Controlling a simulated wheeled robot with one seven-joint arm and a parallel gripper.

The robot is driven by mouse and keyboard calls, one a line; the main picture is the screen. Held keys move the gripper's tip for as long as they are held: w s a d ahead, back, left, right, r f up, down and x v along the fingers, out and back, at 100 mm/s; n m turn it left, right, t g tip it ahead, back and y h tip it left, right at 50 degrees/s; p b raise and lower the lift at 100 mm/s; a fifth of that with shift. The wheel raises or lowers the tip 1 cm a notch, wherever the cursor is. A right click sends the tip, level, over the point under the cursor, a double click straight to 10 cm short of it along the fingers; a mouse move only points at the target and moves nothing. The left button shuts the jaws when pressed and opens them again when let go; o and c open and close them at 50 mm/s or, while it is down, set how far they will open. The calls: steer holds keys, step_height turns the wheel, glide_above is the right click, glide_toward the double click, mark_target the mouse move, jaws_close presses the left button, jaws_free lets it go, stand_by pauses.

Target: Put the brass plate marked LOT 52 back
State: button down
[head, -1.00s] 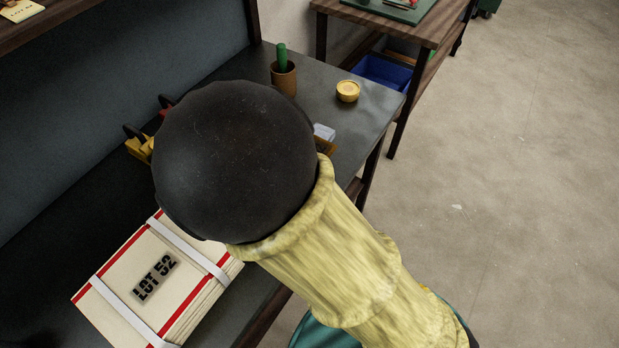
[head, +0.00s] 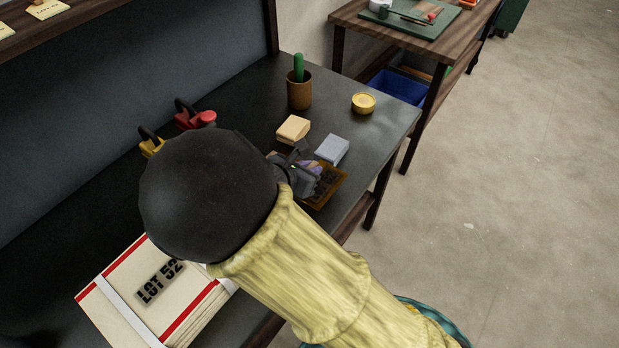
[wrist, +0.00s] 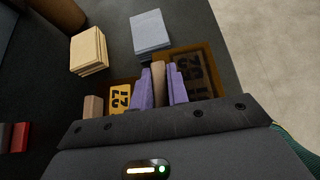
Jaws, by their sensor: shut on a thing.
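In the wrist view the purple fingers of my gripper (wrist: 158,88) are closed on a tan upright piece (wrist: 158,80), which looks like a handle. A yellow brass-coloured plate (wrist: 119,98) with dark, partly hidden characters shows just left of the fingers. Whether it joins the held piece, I cannot tell. A brown tray (wrist: 209,52) lies below and right, with a dark face bearing characters like 52. In the head view my gripper (head: 308,172) is low over this tray (head: 333,188). A cream bundle (head: 120,275) marked LOT 52 lies at lower left, partly behind my arm.
A cream stack (head: 293,128) and a grey-blue stack (head: 332,149) stand close behind my gripper. A cup with a green item (head: 299,92), a yellow round tin (head: 363,103) and red and yellow clamp-like items (head: 195,118) are farther off.

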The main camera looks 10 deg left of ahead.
steer(key=shift+f+b, duration=0.45)
steer(key=shift+f, duration=1.45)
steer(key=c, duration=1.4)
jaws_free()
steer(key=shift+o, duration=0.2)
steer(key=p+v, duration=0.2)
steer(key=v, duration=1)
